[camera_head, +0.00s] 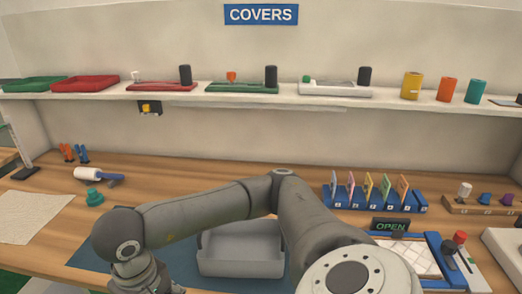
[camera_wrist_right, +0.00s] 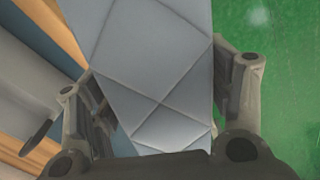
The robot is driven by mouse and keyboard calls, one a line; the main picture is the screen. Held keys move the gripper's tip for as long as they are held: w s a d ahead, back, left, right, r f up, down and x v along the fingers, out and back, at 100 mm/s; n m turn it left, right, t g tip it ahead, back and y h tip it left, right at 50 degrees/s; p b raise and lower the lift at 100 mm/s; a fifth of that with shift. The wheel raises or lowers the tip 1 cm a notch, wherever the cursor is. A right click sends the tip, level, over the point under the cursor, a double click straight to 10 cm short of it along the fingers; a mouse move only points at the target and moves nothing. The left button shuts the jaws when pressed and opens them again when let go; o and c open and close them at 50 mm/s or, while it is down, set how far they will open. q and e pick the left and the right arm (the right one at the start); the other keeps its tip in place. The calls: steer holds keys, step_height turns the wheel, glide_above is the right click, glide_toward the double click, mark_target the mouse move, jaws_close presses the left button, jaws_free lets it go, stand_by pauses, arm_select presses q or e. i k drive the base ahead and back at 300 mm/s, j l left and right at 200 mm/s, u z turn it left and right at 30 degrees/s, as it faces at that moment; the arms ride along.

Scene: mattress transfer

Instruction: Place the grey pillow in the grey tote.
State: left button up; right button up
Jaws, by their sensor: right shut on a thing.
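The grey pillow (camera_wrist_right: 145,55), with quilted seam lines, fills the middle of the right wrist view. My right gripper (camera_wrist_right: 155,85) is shut on it, one finger on each side. The pillow's far end is cut off by the frame top. In the head view my right arm reaches across to the left and my right gripper (camera_head: 150,284) is at the bottom edge, mostly cut off. The pillow is not visible there. The grey tote (camera_head: 240,262) stands on the table right of that gripper, its rear partly hidden by my forearm. My left gripper is not in view.
A blue mat (camera_head: 90,262) lies under the tote area. A card rack (camera_head: 375,197), an OPEN sign (camera_head: 390,225) and a tray of tools stand to the right. A white roll (camera_head: 88,174) and teal piece (camera_head: 94,197) lie at left. Green floor (camera_wrist_right: 285,75) shows beyond the pillow.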

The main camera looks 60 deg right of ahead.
mark_target(244, 253)
steer(key=k+z, duration=0.1)
steer(key=z, duration=0.95)
